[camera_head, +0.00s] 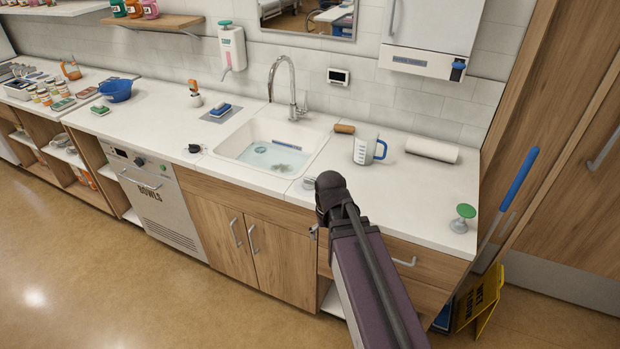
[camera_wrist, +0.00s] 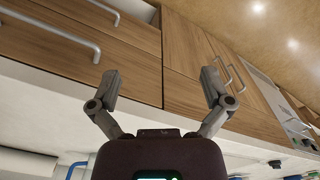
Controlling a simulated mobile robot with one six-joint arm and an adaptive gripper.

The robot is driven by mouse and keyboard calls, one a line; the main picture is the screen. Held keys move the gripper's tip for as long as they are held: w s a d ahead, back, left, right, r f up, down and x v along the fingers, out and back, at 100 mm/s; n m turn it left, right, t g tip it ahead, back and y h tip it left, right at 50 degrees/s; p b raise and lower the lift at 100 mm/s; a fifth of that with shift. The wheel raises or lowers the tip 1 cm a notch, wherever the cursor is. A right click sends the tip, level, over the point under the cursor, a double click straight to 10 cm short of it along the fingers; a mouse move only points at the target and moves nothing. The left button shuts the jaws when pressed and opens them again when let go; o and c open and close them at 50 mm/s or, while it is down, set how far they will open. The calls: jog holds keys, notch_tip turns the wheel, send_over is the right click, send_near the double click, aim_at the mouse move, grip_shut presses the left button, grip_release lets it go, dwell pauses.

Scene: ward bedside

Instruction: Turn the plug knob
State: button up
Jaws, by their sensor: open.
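A black knob-like piece (camera_head: 194,148) sits on the counter left of the sink. I cannot tell which is the plug knob.
The tap (camera_head: 291,88) rises behind the sink. Drawer handles (camera_head: 404,262) jut from the fronts. A yellow floor sign (camera_head: 477,300) stands at right.

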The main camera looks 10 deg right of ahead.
aim_at(309, 179)
jog(key=w+r+m+p, duration=0.3)
jog(key=w+r+p, duration=0.2)
jog(key=w, duration=0.8)
jog(key=w+r+m+p, duration=0.3)
jog(key=w+r+p, duration=0.3)
jog(key=w, duration=0.7)
jog(key=shift+w+r+m, duration=0.25)
jog(key=shift+r+m, duration=0.05)
jog(key=shift+r, duration=0.1)
jog(key=shift+f, duration=0.15)
notch_tip(309, 179, down, 14)
jog(key=b, duration=1.3)
jog(key=shift+r+b, duration=0.25)
jog(key=shift+b, duration=0.05)
jog(key=c, duration=1.1)
